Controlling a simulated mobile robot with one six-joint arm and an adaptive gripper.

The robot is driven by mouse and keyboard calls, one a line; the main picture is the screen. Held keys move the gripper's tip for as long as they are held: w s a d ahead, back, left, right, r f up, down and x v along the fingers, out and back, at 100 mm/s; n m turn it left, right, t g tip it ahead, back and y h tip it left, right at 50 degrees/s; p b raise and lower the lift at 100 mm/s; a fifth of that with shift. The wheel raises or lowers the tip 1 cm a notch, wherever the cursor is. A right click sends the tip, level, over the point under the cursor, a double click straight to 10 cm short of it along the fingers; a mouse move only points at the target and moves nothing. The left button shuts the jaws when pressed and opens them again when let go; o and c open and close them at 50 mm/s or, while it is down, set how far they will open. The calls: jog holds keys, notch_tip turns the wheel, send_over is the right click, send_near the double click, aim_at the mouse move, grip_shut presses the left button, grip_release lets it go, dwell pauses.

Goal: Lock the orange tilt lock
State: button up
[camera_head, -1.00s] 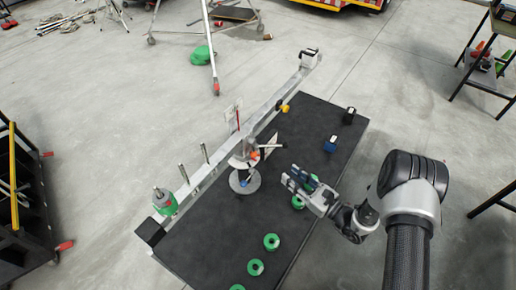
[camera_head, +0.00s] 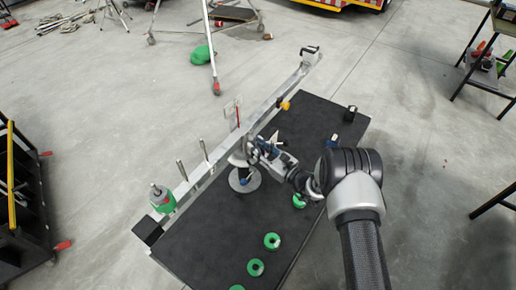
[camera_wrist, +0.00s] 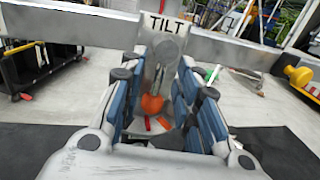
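The orange tilt lock (camera_wrist: 152,104) shows in the wrist view as a round orange knob below the metal plate marked TILT (camera_wrist: 165,40). My gripper (camera_wrist: 160,92) is open, with blue-padded fingers to the left and right of the knob. I see a gap between the pads and the knob, and cannot tell whether the fingertips reach past it. In the head view my gripper (camera_head: 262,147) is at the round-based stand (camera_head: 245,183) under the long metal beam (camera_head: 218,162). The gripper and arm largely hide the lock there.
The beam carries a yellow knob (camera_head: 284,106), upright pins and a green weight (camera_head: 162,198). Green discs (camera_head: 272,241) lie along the near edge of the black table (camera_head: 205,252). Small dark blocks (camera_head: 350,114) stand at its right end.

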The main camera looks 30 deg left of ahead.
jog(key=shift+a, duration=0.2)
grip_shut()
dwell(0.3)
